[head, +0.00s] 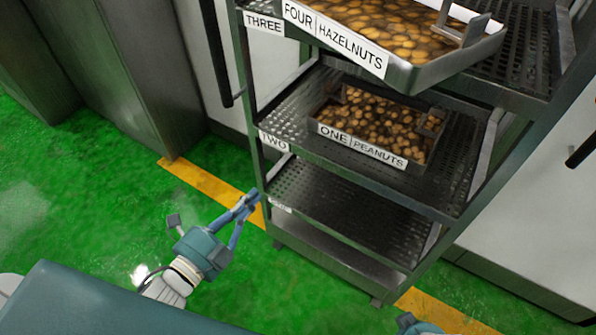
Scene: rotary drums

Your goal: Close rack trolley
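The rack trolley (257,150) is a grey metal frame with several perforated shelves, standing upright on the floor with its front open to view. A tray labelled FOUR HAZELNUTS (420,74) sits high up, its front edge jutting forward. A tray labelled ONE PEANUTS (365,148) sits on the shelf below. The lower shelf (350,200) is empty. My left gripper (213,208) is low, left of the trolley's front-left post, fingers spread and empty. One finger appears close to the post; contact is unclear. Only a teal piece of my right arm (412,324) shows at the bottom edge.
White panels with black bar handles flank the trolley, on the left (216,50) and right (583,147); I cannot tell whether they belong to it. Grey cabinets (125,70) stand at the upper left. A yellow line (205,184) crosses the green floor, clear at left.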

